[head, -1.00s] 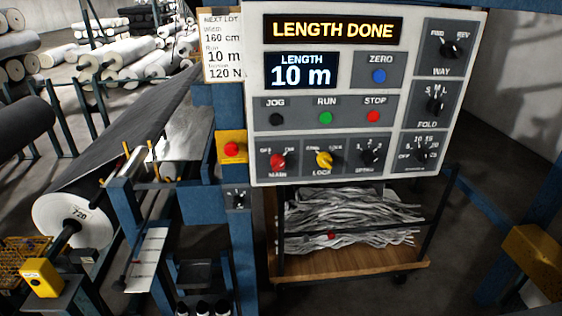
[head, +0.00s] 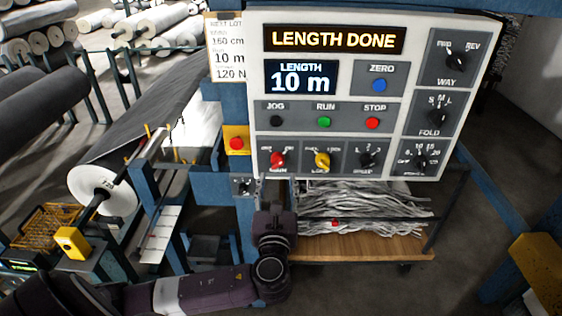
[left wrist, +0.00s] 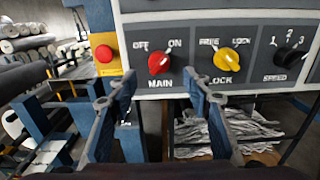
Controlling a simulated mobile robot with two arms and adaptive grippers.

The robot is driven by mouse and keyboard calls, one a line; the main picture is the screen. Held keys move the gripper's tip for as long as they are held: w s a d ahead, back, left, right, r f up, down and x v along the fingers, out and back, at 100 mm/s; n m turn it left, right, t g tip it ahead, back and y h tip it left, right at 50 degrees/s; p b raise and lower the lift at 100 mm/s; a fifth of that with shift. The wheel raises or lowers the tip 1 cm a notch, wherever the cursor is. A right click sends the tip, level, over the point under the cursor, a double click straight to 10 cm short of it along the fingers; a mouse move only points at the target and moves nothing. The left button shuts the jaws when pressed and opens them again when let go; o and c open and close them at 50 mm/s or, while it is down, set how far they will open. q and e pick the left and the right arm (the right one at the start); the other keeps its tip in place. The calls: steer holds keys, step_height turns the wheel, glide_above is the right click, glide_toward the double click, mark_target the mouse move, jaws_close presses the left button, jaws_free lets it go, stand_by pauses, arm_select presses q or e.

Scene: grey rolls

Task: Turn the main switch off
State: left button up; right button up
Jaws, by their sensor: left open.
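The main switch is a red knob (head: 278,159) at the lower left of the white control panel (head: 382,102). In the left wrist view the red knob (left wrist: 159,63) sits above the word MAIN, between OFF on the left and ON on the right. It looks turned to the upper right, towards ON. My left gripper (head: 277,188) is just below the knob in the head view. In the left wrist view its two open fingers (left wrist: 162,90) stand left and right below the knob, apart from it, with nothing between them. My right gripper is not in view.
A yellow LOCK knob (left wrist: 230,61) and a black SPEED knob (left wrist: 289,58) are to the right of the switch. A red button on a yellow box (head: 236,144) is to the left. A cart (head: 350,250) with grey strips stands below the panel.

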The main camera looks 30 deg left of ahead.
mark_target(277, 166)
arm_select(q)
steer(key=p+x, duration=0.2)
steer(key=x, duration=0.4)
steer(key=shift+a, duration=0.2)
steer(key=shift+w+a+f, duration=0.1)
steer(key=shift+w+a, duration=0.2)
steer(key=shift+w, duration=0.25)
steer(key=shift+c, duration=0.5)
steer(key=c, duration=1.1)
